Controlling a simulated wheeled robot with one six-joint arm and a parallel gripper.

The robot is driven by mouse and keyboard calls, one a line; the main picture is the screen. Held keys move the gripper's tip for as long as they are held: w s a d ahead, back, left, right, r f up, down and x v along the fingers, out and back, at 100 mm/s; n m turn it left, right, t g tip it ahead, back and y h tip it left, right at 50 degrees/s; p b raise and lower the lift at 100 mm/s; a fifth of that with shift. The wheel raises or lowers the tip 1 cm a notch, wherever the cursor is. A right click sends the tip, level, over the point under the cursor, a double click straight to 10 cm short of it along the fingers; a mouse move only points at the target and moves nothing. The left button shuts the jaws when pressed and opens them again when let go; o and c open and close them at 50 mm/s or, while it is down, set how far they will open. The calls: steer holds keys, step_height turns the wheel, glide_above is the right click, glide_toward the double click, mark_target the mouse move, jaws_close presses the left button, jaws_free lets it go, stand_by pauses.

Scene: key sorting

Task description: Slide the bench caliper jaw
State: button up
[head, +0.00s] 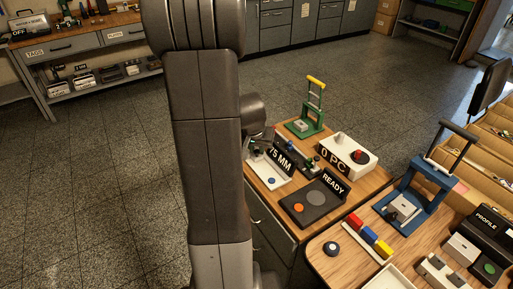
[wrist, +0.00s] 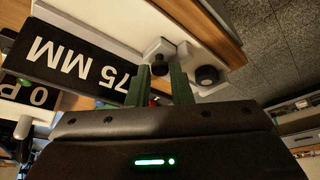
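The bench caliper shows in the head view as a white base (head: 268,174) with a blue button and a black "75 MM" display (head: 281,158), partly hidden behind my arm. In the wrist view the "75 MM" display (wrist: 82,68) is upside down at the left. A grey knob-like part (wrist: 160,50) lies just beyond my fingertips, and a dark round knob (wrist: 207,75) sits to its right. I cannot tell which part is the sliding jaw. My gripper (wrist: 160,80) has its two green fingers apart, with the grey part near the gap; contact is unclear.
On the same bench are a green press with a yellow handle (head: 309,110), a white "0 PC" box (head: 348,154) and a dark "READY" pad (head: 316,203). A second bench with a blue press (head: 418,195) stands at the right. The floor at the left is clear.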

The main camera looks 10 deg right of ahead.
jaws_close()
steer(key=shift+w+a+b, duration=0.15)
steer(key=shift+w+b, duration=0.2)
steer(key=shift+b, duration=0.1)
steer(key=o, duration=0.5)
jaws_free()
steer(key=shift+o, duration=0.2)
steer(key=p+v, duration=0.2)
steer(key=v, duration=1.1)
steer(key=shift+r, duration=0.4)
steer(key=shift+s, duration=0.15)
